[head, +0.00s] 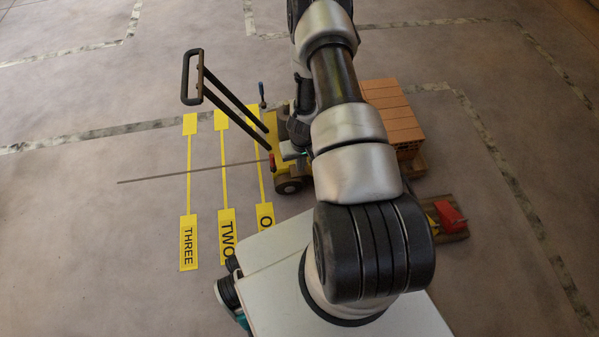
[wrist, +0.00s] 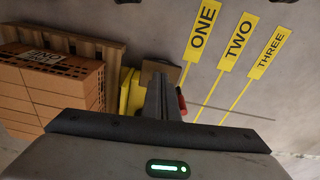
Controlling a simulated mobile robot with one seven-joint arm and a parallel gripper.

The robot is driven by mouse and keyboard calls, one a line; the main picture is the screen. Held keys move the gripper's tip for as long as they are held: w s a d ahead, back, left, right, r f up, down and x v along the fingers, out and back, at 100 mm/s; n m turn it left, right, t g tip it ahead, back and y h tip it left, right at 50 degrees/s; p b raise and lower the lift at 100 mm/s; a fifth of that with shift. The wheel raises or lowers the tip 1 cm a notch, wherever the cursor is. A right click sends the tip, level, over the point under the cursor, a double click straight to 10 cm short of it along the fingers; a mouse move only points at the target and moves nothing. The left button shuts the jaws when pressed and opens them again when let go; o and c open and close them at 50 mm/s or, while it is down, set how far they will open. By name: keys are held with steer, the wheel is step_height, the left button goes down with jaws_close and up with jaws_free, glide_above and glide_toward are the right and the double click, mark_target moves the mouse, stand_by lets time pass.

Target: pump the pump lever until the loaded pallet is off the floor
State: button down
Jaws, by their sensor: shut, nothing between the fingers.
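The pallet truck has a yellow body (head: 281,172) and a black looped handle (head: 193,78) leaning left; the body also shows in the wrist view (wrist: 131,92). My gripper (wrist: 160,82) is shut and empty beside the yellow body, largely hidden by my arm in the head view.
Yellow floor strips marked ONE (wrist: 202,28), TWO (wrist: 238,42) and THREE (wrist: 270,50) lie left of the truck in the head view. A small pallet with a red block (head: 449,215) is at the right.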

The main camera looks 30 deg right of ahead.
steer(key=shift+w+f, duration=0.1)
steer(key=shift+f, duration=0.35)
steer(key=shift+f, duration=0.1)
step_height(320, 180, down, 3)
steer(key=b, duration=0.2)
steer(key=shift+b, duration=0.4)
steer(key=shift+f+p, duration=0.35)
steer(key=shift+f, duration=0.25)
steer(key=s, duration=0.2)
steer(key=s+r+p, duration=0.1)
steer(key=shift+a, duration=0.3)
steer(key=shift+r, duration=0.1)
